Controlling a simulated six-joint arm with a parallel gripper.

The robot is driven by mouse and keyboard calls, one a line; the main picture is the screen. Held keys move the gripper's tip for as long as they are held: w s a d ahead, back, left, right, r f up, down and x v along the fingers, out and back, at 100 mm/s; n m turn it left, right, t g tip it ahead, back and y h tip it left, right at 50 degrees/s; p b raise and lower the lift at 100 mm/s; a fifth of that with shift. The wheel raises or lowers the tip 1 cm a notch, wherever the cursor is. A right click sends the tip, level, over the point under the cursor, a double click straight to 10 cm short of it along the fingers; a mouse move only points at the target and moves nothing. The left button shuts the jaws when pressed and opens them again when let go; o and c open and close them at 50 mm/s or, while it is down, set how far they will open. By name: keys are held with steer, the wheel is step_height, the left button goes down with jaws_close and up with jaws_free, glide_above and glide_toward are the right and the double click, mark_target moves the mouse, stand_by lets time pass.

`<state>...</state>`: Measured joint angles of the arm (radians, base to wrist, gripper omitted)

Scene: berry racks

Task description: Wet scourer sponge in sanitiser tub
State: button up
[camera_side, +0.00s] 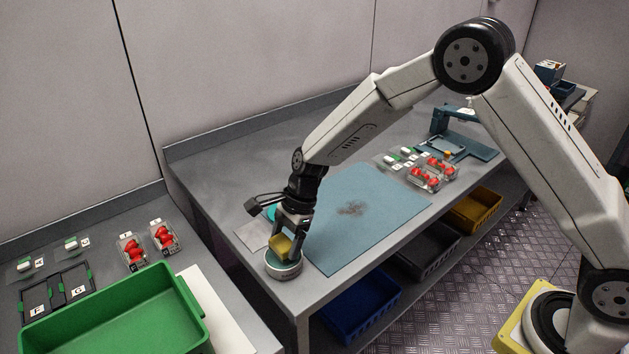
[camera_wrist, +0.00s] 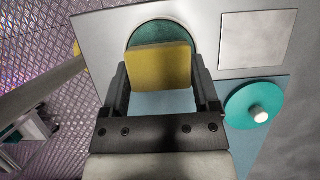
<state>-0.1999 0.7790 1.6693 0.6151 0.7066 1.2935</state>
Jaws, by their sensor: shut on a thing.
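A yellow scourer sponge (camera_side: 281,246) is held between the fingers of my gripper (camera_side: 290,235), which is shut on it. In the wrist view the sponge (camera_wrist: 159,66) fills the space between the two fingers. The round sanitiser tub (camera_side: 284,267) stands near the table's front left corner, with grey sides and teal inside. The sponge is over the tub; I cannot tell whether it touches what is inside. In the wrist view the tub's teal interior (camera_wrist: 150,32) shows behind the sponge. A teal round lid with a pale knob (camera_wrist: 248,104) lies beside the tub.
A blue mat (camera_side: 370,212) with a dark smudge (camera_side: 351,209) lies right of the tub. A pale square (camera_side: 253,236) lies behind the tub. Clear punnets of red berries (camera_side: 425,178) stand farther back. A green crate (camera_side: 120,312) is on the left bench.

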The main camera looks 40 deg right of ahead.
mark_target(286, 240)
steer(key=shift+f, duration=0.55)
stand_by(1.2)
steer(key=shift+r, duration=0.1)
steer(key=shift+r, duration=3.45)
steer(key=shift+d, duration=0.1)
steer(key=shift+s+d+f+n+g, duration=0.15)
steer(key=shift+s+d+n+g, duration=0.15)
steer(key=shift+d+n, duration=0.35)
steer(key=s+d+n+g+h, duration=0.2)
steer(key=s+d+n, duration=0.2)
steer(key=d+n, duration=0.3)
steer(key=s+d+n+g+h, duration=0.2)
steer(key=s+d+n, duration=0.1)
steer(key=d+n, duration=0.5)
steer(key=shift+s+f+n, duration=0.35)
steer(key=shift+f+n, duration=0.05)
steer(key=shift+n, duration=0.45)
